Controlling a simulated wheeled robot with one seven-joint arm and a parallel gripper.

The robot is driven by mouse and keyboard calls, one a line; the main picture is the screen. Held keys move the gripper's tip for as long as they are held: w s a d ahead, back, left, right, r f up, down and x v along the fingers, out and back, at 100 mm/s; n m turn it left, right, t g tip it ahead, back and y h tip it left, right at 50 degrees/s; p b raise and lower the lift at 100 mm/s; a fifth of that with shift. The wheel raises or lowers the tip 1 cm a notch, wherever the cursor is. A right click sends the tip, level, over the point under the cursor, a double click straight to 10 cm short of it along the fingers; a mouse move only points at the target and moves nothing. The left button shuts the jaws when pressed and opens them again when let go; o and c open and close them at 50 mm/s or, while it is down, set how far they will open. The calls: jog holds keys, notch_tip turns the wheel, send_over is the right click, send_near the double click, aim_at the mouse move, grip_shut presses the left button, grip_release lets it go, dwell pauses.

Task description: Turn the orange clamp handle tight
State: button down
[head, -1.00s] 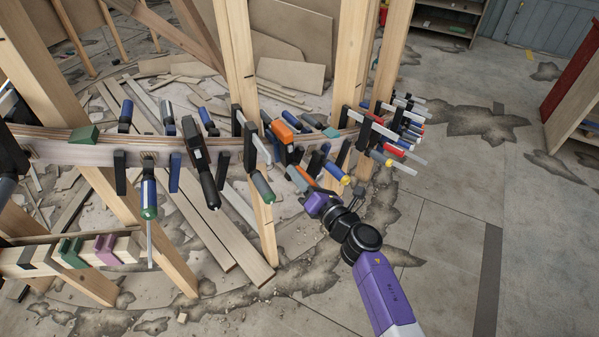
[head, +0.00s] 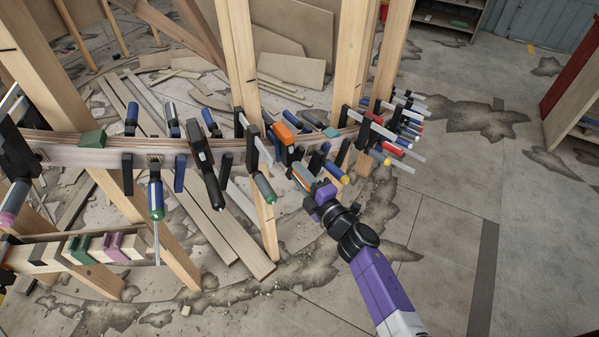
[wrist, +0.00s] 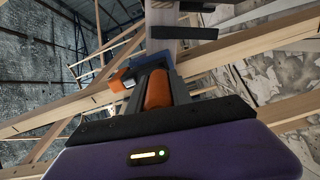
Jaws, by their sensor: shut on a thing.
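The orange clamp (head: 285,133) hangs on the curved wooden stringer (head: 85,155), right of the middle post. Its orange handle (head: 300,178) points down toward my purple arm and is partly hidden by my gripper (head: 312,190) in the head view. In the wrist view, the orange handle (wrist: 158,90) lies between the two dark fingers of my gripper (wrist: 157,82), which are shut on it. Another orange part of the clamp (wrist: 119,80) shows just to the left. The handle's far end and the clamp's pad are hard to make out.
Several other clamps crowd the stringer, including a black one (head: 204,160) to the left and a yellow-ended one (head: 335,173) close by on the right. Wooden posts (head: 237,60) rise behind. Open concrete floor (head: 450,240) lies to the right.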

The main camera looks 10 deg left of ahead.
jog(key=m+p, duration=0.1)
jog(key=m, duration=0.3)
jog(key=shift+r+m, duration=0.1)
jog(key=shift+m, duration=0.3)
jog(key=m+p, duration=0.1)
jog(key=m, duration=0.2)
jog(key=shift+m, duration=0.3)
jog(key=m, duration=0.4)
jog(key=shift+w+d+p, duration=0.1)
jog(key=shift+p, duration=0.25)
jog(key=shift+m, duration=2.1)
jog(key=c, duration=1.1)
grip_release()
jog(key=shift+c, duration=0.2)
